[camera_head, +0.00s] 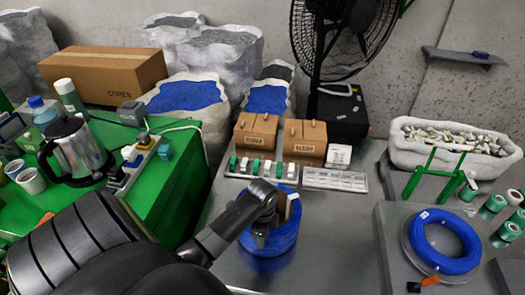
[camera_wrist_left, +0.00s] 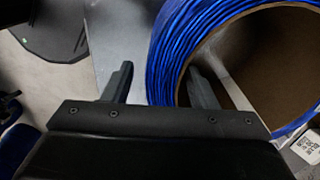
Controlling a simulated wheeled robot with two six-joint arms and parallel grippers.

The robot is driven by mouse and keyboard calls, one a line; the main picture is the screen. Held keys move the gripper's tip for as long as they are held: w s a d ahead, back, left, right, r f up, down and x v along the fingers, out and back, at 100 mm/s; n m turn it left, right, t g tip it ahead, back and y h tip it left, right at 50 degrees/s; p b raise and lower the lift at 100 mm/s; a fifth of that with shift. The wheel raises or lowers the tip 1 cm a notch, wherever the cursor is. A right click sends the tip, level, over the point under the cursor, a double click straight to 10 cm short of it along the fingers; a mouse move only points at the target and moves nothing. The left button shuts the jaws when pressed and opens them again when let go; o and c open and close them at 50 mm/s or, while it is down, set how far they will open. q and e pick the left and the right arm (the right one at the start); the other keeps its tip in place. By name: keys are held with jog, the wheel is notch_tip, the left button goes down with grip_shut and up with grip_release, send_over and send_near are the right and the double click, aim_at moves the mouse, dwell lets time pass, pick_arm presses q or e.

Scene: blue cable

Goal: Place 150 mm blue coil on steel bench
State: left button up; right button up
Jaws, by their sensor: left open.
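A blue coil (camera_head: 268,243) stands on the grey steel bench (camera_head: 335,235) near the middle of the head view. The left wrist view shows a large blue coil (camera_wrist_left: 168,50) with a brown inner face, close up. My left gripper (camera_head: 285,205) is at the coil's upper part and hides some of it. In the left wrist view my left gripper (camera_wrist_left: 161,72) is open, one finger outside the coil and the other at its inner side. Contact cannot be told. A second blue coil (camera_head: 440,242) lies flat on a grey round plate at the right. My right gripper is not in view.
Brown boxes (camera_head: 255,133) and a tray of green and white parts (camera_head: 262,170) stand behind the coil. A green frame (camera_head: 430,172) and several green spools (camera_head: 495,203) are at the right. A green table (camera_head: 170,200) with a kettle (camera_head: 75,150) is at the left.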

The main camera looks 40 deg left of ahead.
pick_arm(q)
notch_tip(320, 180, up, 10)
jog(key=shift+r+p, duration=1)
jog(key=shift+f, duration=0.1)
